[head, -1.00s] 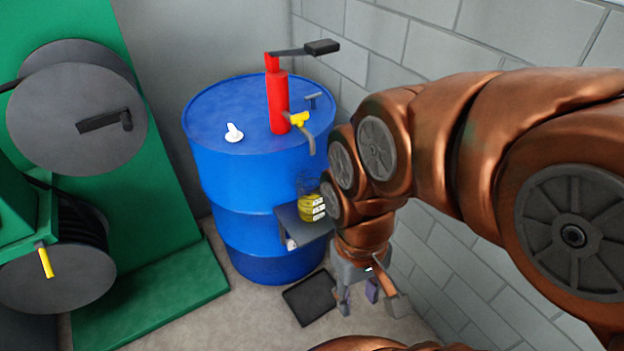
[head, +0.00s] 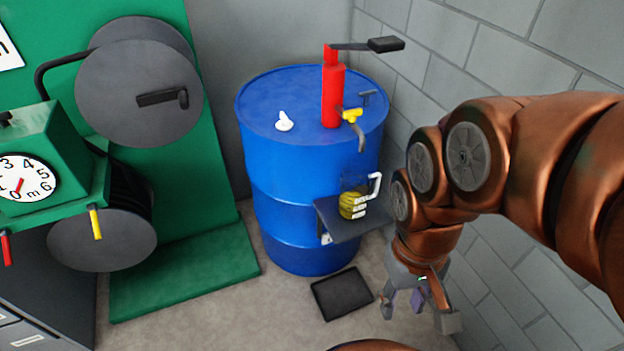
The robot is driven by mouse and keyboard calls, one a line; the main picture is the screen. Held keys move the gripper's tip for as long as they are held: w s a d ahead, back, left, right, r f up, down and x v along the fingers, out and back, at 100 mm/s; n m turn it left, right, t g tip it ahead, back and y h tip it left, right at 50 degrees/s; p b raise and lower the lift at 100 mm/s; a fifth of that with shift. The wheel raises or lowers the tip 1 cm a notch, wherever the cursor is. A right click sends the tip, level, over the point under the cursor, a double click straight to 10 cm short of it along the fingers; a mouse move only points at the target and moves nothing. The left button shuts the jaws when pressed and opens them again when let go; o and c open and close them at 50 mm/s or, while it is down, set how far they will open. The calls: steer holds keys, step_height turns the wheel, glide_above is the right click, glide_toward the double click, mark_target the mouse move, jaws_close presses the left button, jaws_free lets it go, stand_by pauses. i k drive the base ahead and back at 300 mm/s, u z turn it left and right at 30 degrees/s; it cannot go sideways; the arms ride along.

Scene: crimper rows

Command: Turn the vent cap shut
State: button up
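A blue drum (head: 305,190) stands against the wall. On its lid are a small white cap with a raised fin (head: 284,122) at the left and a dark T-shaped fitting (head: 367,97) at the back right. I cannot tell for sure which is the vent cap, nor whether either is shut. A red hand pump (head: 333,95) with a black lever and yellow tap (head: 352,115) stands between them. My gripper (head: 418,308) hangs low, right of the drum and well below its lid. Its fingers are spread, and it touches nothing on the drum.
A dark shelf (head: 335,222) on the drum's front holds a clear jug (head: 354,202) of yellow liquid. A black tray (head: 342,293) lies on the floor. A green reel stand (head: 180,270) and dial meter (head: 22,180) fill the left. A block wall (head: 500,50) is close at right.

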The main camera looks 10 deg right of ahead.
mark_target(285, 124)
steer(key=k, duration=0.65)
steer(key=u, duration=0.55)
steer(key=i, duration=0.65)
steer(key=u, duration=0.45)
steer(key=i, duration=1.1)
steer(key=z, duration=0.45)
